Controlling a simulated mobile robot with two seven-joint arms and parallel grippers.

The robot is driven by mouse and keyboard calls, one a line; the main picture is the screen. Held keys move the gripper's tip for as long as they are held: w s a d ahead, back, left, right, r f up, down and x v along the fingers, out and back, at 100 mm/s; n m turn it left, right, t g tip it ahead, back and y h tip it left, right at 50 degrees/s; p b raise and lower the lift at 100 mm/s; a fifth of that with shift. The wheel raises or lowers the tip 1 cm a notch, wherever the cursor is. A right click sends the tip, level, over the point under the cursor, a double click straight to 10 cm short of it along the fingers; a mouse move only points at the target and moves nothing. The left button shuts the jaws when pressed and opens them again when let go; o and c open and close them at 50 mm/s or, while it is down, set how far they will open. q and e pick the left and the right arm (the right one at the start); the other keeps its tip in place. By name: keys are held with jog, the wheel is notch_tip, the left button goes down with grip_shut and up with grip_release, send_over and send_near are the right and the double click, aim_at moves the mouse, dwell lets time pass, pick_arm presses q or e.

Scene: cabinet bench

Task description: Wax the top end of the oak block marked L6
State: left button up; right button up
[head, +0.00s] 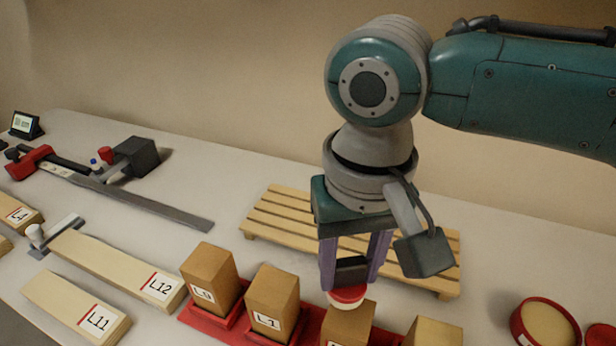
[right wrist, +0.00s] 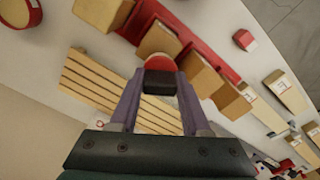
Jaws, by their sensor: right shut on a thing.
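My right gripper (head: 352,262) points down and is shut on the black grip of a waxing pad (head: 347,297), which has a red and white round head. The pad is at the top end of the third oak block (head: 346,325) in the row; I cannot tell whether it touches. That block's label is cut off at the bottom edge, so its mark is unreadable. In the right wrist view the gripper (right wrist: 160,92) holds the pad (right wrist: 161,63) over a block. Blocks L9 (head: 209,275) and L1 (head: 272,298) stand left of it. My left gripper is out of view.
The blocks stand in a red rack (head: 232,322). Another block (head: 433,332) stands to the right. A round red tin of tan wax (head: 546,323) is farther right. A slatted wooden rack (head: 275,215) lies behind. Boards L12 (head: 120,266) and L11 (head: 70,305) lie left.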

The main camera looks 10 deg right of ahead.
jog(key=shift+f+b, duration=0.45)
jog(key=shift+f, duration=0.45)
